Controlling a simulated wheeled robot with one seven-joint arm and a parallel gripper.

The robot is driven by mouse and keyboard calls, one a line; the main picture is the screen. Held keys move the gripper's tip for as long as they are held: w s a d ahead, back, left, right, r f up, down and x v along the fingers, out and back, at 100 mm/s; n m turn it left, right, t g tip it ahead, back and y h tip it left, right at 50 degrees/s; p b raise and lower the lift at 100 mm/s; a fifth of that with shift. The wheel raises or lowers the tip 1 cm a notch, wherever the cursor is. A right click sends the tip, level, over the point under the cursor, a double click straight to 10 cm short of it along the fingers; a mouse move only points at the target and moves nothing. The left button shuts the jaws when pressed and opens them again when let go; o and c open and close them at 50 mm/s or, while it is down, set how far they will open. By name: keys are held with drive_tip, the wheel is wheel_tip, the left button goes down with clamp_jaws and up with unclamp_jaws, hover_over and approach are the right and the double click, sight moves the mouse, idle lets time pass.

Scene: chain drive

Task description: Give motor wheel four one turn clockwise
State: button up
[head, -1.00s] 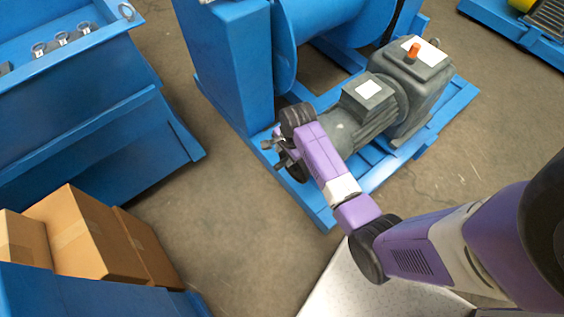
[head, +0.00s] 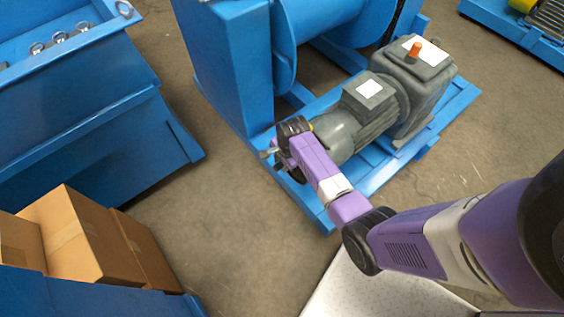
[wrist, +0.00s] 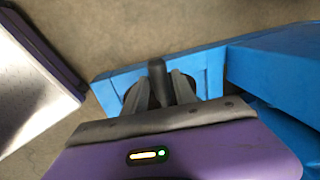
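The grey motor (head: 362,112) lies on a blue frame with its near end behind my gripper (head: 271,154). In the wrist view, a dark upright handle (wrist: 157,74) stands between the two grey fingers of my gripper (wrist: 161,82). The fingertips are very close to the handle on both sides; I cannot tell whether they press on it. Part of a dark round wheel (wrist: 131,97) shows beside the left finger. My gripper hides most of the wheel in both views. No wheel number is readable.
A large blue drum (head: 325,38) and blue housing (head: 232,70) stand behind the motor. A gearbox (head: 412,78) carries an orange cap. A blue bench (head: 85,110) and cardboard boxes (head: 80,240) are at the left. Bare floor lies between them and the frame.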

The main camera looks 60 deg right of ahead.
clamp_jaws()
idle(1.2)
